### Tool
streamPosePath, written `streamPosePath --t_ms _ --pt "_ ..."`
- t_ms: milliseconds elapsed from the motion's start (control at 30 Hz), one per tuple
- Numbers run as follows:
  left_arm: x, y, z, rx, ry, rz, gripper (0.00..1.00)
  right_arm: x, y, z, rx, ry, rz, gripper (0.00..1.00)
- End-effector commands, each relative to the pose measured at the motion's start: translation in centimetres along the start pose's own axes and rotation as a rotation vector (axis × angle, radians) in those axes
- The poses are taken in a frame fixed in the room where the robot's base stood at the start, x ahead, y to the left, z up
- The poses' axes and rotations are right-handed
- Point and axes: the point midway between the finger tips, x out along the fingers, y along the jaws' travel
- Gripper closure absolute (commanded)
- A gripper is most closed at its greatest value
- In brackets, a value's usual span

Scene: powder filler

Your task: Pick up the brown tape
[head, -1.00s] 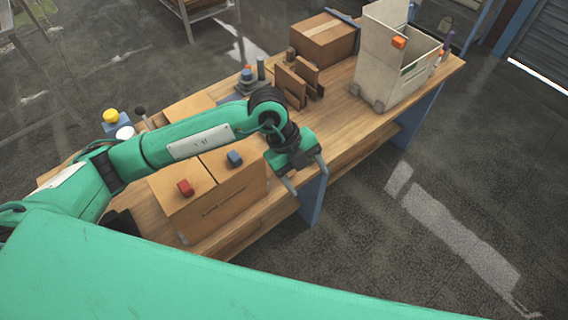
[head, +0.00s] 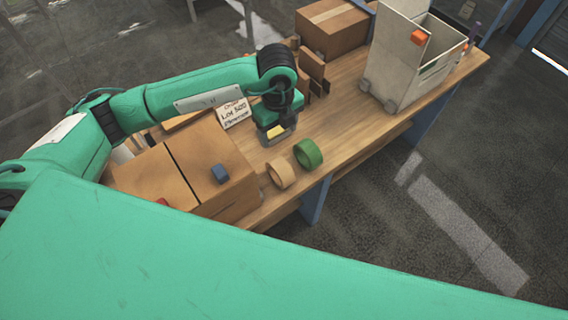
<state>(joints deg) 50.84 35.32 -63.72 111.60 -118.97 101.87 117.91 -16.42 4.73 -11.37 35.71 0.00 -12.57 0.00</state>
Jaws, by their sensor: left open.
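The brown tape (head: 281,174) is a tan roll standing on its edge on the wooden table, near the table's front edge. A green tape roll (head: 308,153) stands just to its right. My left gripper (head: 280,138) is open, just behind the two rolls and apart from the brown tape. A small yellow thing (head: 275,131) shows at its fingers; I cannot tell whether it lies between or behind them. My right gripper is not in view.
Cardboard boxes (head: 187,175) stand left of the tapes, with a blue block (head: 220,173) on top. A sign (head: 234,113) with writing is behind. Brown upright pieces (head: 312,68), a closed carton (head: 333,28) and a white bin (head: 397,52) stand further back. The table (head: 355,130) right of the tapes is clear.

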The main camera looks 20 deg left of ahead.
Motion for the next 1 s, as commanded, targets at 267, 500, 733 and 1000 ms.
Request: streamPosePath --t_ms 267,500,733,1000 --pt "3.8 0.0 0.0 0.001 0.001 0.000 0.33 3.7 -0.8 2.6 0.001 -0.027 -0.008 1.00" --pt "6.5 0.0 0.0 0.001 0.001 -0.001 0.33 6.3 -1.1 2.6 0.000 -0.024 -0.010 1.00" --pt "8.2 0.0 -0.1 -0.001 0.003 0.003 0.33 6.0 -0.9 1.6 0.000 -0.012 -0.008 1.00" --pt "13.3 0.0 -0.1 0.000 0.003 0.002 0.33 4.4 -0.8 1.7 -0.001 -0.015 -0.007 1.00"
